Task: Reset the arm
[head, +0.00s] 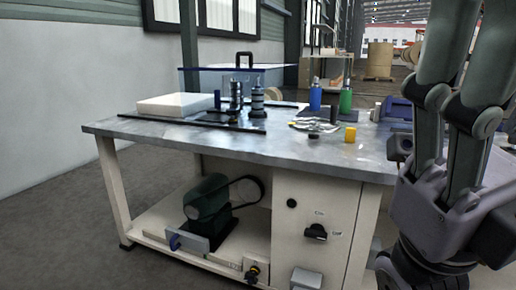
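My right gripper (462,85) is large and close to the camera at the right edge of the head view. It points upward, and its dark grey fingers run out at the top and right of the picture. I cannot tell whether it is open or shut, and no held object shows. It hides the right end of the workbench (225,143). My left gripper is not in view.
On the bench are a white block (175,103), black cylinders (257,101), a blue bottle (315,97), a green bottle (346,101) and a yellow piece (350,135). A motor (207,208) sits on the lower shelf. Floor at the left (60,225) is clear.

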